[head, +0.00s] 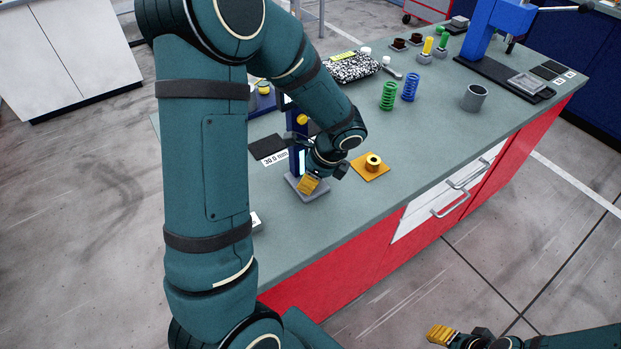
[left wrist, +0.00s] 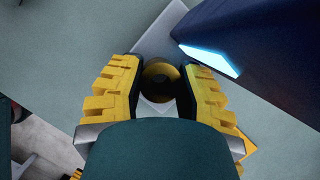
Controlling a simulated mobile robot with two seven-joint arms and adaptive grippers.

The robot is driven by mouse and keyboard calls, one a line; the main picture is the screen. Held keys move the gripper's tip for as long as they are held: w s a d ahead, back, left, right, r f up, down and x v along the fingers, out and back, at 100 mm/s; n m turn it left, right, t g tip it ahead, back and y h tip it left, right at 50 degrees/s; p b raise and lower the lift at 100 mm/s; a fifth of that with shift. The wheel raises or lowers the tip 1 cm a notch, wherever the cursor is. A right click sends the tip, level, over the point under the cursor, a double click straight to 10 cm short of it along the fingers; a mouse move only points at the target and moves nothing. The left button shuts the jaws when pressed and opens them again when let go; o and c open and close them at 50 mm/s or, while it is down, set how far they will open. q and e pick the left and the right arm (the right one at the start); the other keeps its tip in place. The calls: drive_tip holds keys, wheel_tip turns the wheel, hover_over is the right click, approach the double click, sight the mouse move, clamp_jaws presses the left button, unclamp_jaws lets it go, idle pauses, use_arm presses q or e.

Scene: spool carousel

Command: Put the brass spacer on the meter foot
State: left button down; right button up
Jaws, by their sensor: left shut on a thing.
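My left gripper (head: 310,185) is low over the grey meter foot (head: 315,195), beside the dark blue meter post (head: 296,160). In the left wrist view its yellow-padded fingers (left wrist: 158,88) are shut on a round brass piece with a dark middle, which looks like the brass spacer (left wrist: 157,70). The grey foot plate (left wrist: 163,40) shows beneath it; I cannot tell whether they touch. Another brass, flanged piece (head: 373,161) stands on an orange mat (head: 361,172) to the right. My right gripper (head: 440,334) is at the bottom edge, away from the bench; its jaw state is unclear.
The lit post (left wrist: 215,60) stands close to the left fingers. A black pad and a "20.0 mm" label (head: 275,158) lie left of the post. Green (head: 388,96) and blue (head: 410,87) springs and a grey cup (head: 474,97) stand farther back. The front right bench top is clear.

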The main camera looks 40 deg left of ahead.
use_arm(q)
drive_tip(key=shift+r, duration=0.1)
drive_tip(key=c, duration=0.7)
unclamp_jaws()
drive_tip(key=shift+c, duration=0.2)
drive_tip(key=shift+d+r, duration=0.1)
drive_tip(key=shift+r, duration=0.2)
drive_tip(key=p+v, duration=0.3)
drive_tip(key=v, duration=0.8)
drive_tip(key=shift+r, duration=0.15)
drive_tip(key=shift+d, duration=0.15)
